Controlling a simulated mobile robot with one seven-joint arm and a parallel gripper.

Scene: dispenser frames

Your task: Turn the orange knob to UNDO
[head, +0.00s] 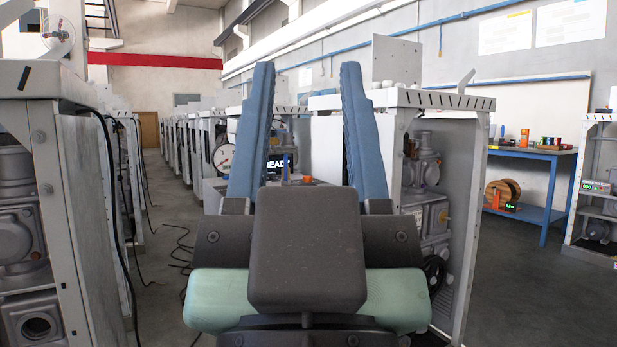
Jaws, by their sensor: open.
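My gripper (307,70) is in the middle of the head view, pointing away, with its two blue fingers wide apart and nothing between them. A small orange piece (308,180), possibly the knob, shows just above the dark gripper body. It is seen through the gap between the fingers, and most of what is around it is hidden. No UNDO label can be made out. I cannot tell the knob's setting, or how far it is from my gripper.
White dispenser frames (85,190) line the left, with loose black cables (180,243) on the floor. Another frame (465,200) stands close on the right. A blue table (535,153) with small items is at the back right. Open floor (520,290) lies at the lower right.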

